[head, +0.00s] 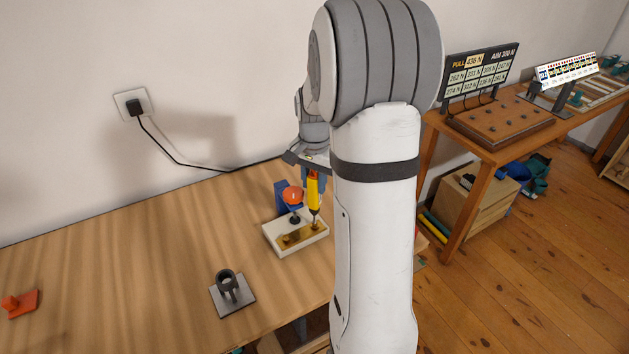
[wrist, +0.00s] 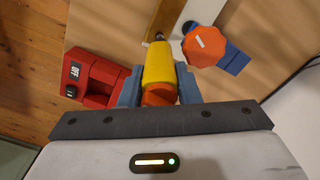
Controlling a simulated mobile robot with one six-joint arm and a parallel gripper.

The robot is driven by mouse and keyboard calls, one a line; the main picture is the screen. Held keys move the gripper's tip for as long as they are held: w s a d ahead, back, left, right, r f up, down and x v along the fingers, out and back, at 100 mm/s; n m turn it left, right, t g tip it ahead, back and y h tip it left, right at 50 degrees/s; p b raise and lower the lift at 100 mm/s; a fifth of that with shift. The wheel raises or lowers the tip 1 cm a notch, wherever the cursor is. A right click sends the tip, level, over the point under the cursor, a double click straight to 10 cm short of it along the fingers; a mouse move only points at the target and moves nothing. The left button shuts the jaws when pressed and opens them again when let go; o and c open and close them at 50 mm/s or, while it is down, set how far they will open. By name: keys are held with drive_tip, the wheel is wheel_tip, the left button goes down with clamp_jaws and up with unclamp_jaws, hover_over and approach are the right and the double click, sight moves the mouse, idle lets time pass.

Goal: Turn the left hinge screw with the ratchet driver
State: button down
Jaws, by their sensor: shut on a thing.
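The ratchet driver (head: 313,192) has a yellow body, and in the wrist view (wrist: 158,66) it shows an orange end. My gripper (wrist: 159,88) is shut on it, a blue-grey finger on each side. In the head view the driver stands nearly upright, with its tip down at the right part of a brass hinge plate (head: 291,238) on a white block (head: 277,250). The tip seems to meet a screw there, but the contact is too small to judge. The other hinge screws cannot be made out clearly. My arm hides part of the gripper in the head view.
A blue clamp (head: 281,197) with an orange knob (head: 293,196) presses on the block, close beside the driver. A dark ring holder (head: 228,285) stands in front. A red box marked OFF (wrist: 88,76) shows in the wrist view. The table's left middle is clear.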

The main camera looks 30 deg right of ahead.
drive_tip(key=shift+s+f+m, duration=0.2)
drive_tip(key=shift+f+m, duration=0.2)
drive_tip(key=n, duration=1.2)
drive_tip(key=shift+n, duration=0.3)
